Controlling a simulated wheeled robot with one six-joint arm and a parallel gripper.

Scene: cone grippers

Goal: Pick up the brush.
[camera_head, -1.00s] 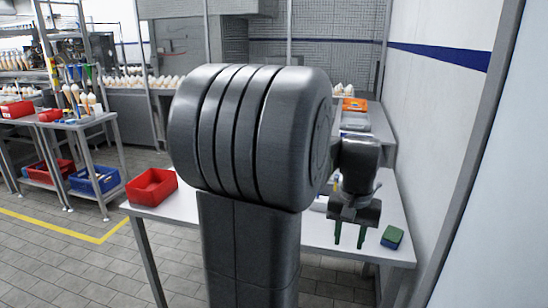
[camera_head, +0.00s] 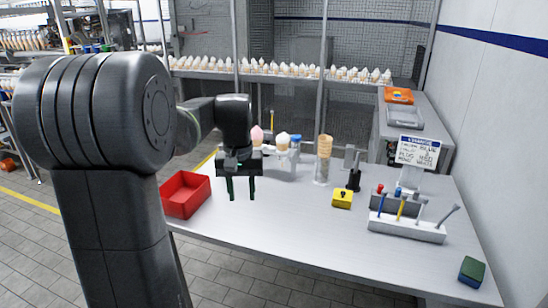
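My gripper (camera_head: 241,190) hangs over the left part of the grey table (camera_head: 290,225), just right of the red bin, with its two dark green fingers pointing down. The fingers are apart and nothing shows between them. I cannot tell surely which thing is the brush. Several thin-handled tools, one with a yellow handle (camera_head: 402,207) and one with a grey handle (camera_head: 447,215), stand tilted in a pale holder (camera_head: 408,229) at the right. A dark upright tool (camera_head: 353,180) stands left of them. My gripper is well to the left of all these.
A red bin (camera_head: 185,194) is at the left table edge. Ice-cream cones (camera_head: 282,141) and a cone stack (camera_head: 324,147) stand at the back. A yellow block (camera_head: 342,199), a sign (camera_head: 418,151) and a green sponge (camera_head: 472,271) are to the right. The front middle is clear.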

